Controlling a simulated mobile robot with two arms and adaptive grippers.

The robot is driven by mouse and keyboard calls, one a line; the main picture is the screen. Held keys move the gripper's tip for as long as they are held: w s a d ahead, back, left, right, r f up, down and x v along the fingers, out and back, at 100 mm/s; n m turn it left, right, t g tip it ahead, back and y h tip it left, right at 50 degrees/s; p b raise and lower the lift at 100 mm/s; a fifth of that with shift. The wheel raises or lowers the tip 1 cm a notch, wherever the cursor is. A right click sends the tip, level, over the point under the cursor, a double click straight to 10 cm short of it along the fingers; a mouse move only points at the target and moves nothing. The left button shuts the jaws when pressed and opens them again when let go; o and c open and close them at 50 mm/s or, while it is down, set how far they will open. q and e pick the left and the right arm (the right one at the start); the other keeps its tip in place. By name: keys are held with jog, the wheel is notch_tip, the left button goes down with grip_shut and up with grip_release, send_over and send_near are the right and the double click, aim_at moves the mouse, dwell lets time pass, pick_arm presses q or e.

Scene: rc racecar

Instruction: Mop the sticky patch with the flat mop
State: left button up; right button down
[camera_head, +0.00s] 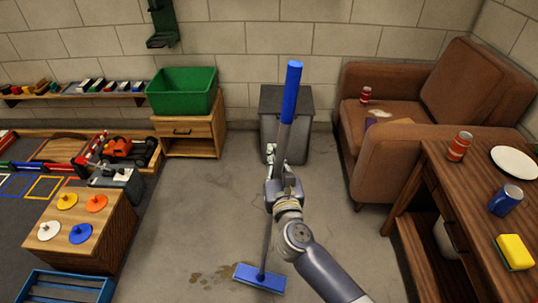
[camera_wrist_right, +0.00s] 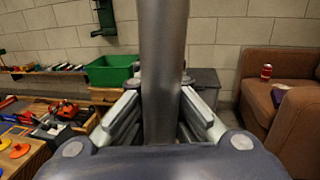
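The flat mop has a grey pole with a blue grip (camera_head: 291,85) at its top and a flat blue head (camera_head: 259,279) on the floor. My right gripper (camera_head: 283,185) is shut around the pole, which stands nearly upright; in the right wrist view the pole (camera_wrist_right: 162,70) passes between the fingers. The sticky patch (camera_head: 222,271) is a group of brown blotches on the grey floor, just left of the mop head. The head's left end is close to the patch; I cannot tell whether they touch. My left gripper is not in view.
A wooden block table (camera_head: 85,245) with coloured discs and a blue crate (camera_head: 68,285) stand at left. A grey bin (camera_head: 297,140) and a small cabinet (camera_head: 190,135) with a green tub (camera_head: 183,90) are behind. A brown sofa (camera_head: 400,150) and wooden desk (camera_head: 480,190) are at right.

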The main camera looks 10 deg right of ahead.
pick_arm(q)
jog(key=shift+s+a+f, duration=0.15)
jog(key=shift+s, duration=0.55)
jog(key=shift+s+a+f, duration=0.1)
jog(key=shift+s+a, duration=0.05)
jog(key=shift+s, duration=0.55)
pick_arm(e)
jog(key=shift+s+d+r, duration=0.15)
jog(key=shift+d, duration=0.3)
jog(key=shift+s+d+r, duration=0.1)
jog(key=shift+d+r, duration=0.05)
jog(key=shift+d, duration=0.3)
pick_arm(q)
jog(key=shift+p, duration=0.3)
pick_arm(e)
jog(key=shift+d, duration=0.1)
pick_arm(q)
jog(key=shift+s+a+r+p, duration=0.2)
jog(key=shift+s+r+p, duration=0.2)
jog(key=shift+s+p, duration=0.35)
pick_arm(e)
jog(key=s+d, duration=0.2)
jog(key=d, duration=0.7)
jog(key=shift+s+d+f, duration=0.2)
jog(key=shift+s+d, duration=0.05)
jog(key=shift+s, duration=0.15)
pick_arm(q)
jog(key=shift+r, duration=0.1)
pick_arm(e)
jog(key=shift+r, duration=0.15)
